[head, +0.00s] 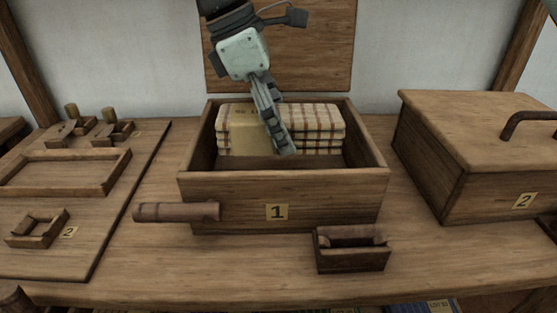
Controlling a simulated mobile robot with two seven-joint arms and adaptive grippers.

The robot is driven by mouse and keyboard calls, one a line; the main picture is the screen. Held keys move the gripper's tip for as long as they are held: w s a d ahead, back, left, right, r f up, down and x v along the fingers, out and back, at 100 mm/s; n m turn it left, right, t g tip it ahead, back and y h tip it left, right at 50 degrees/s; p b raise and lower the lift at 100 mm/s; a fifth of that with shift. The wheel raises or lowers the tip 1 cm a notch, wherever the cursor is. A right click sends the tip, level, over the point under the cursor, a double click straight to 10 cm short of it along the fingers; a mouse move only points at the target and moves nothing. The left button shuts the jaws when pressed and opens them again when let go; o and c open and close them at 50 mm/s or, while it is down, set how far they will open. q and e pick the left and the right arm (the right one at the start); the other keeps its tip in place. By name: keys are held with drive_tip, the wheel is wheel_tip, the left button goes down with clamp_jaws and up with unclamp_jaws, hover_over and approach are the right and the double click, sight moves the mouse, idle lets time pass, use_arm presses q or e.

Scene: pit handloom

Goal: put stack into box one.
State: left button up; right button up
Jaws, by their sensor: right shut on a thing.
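The stack (318,132) is several folded cream cloths with a dark check and a paper-like band around the left part. It is inside the open wooden box one (225,188), near its back wall. I cannot tell whether it rests on the floor of the box. My right gripper (280,145) reaches down from above into the box and is shut on the stack at its front, hiding part of the band. The raised lid (315,45) stands behind the box. My left gripper is not in view.
A closed box marked 2 (450,190) with a dark handle stands at right. A small open box (352,258) and a wooden rod (176,212) are at the front of box one. A board (85,255) with wooden frames lies left. Bare bench shows at front (220,270).

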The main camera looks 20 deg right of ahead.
sight(255, 112)
wheel_tip(255, 112, down, 7)
drive_tip(key=shift+f, duration=0.1)
idle(0.3)
drive_tip(key=o, duration=1.3)
drive_tip(key=shift+c, duration=0.2)
drive_tip(key=v, duration=1.2)
drive_tip(key=shift+w, duration=0.1)
